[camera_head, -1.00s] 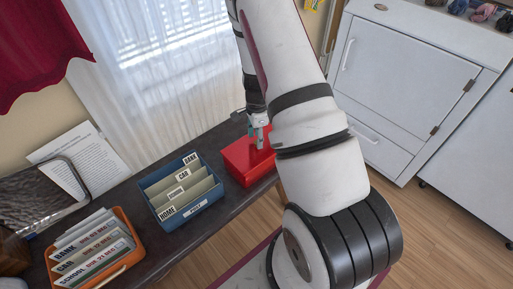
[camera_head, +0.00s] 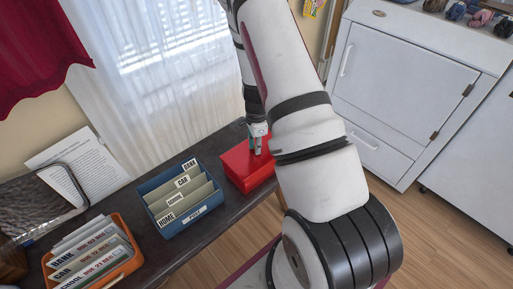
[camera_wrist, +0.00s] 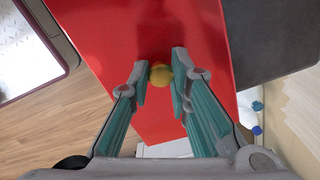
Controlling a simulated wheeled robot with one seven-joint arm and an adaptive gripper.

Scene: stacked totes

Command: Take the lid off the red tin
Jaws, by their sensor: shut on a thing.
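The red tin (camera_head: 242,173) stands on the dark table, right of the blue file box, partly hidden by my arm. Its lid (camera_wrist: 190,30) fills the upper middle of the wrist view as a flat red surface with a small round yellow knob (camera_wrist: 160,75). My gripper (camera_wrist: 162,78) is over the lid, its two fingers shut on the knob, one on each side. In the head view my gripper (camera_head: 257,150) points down at the top of the tin. The lid appears to be on the tin; I cannot see a gap.
A blue file box (camera_head: 183,222) with cards stands left of the tin. An orange file box (camera_head: 128,268) is further left. The dark table (camera_head: 222,212) has a narrow bare strip in front. White cabinets (camera_head: 395,75) stand to the right.

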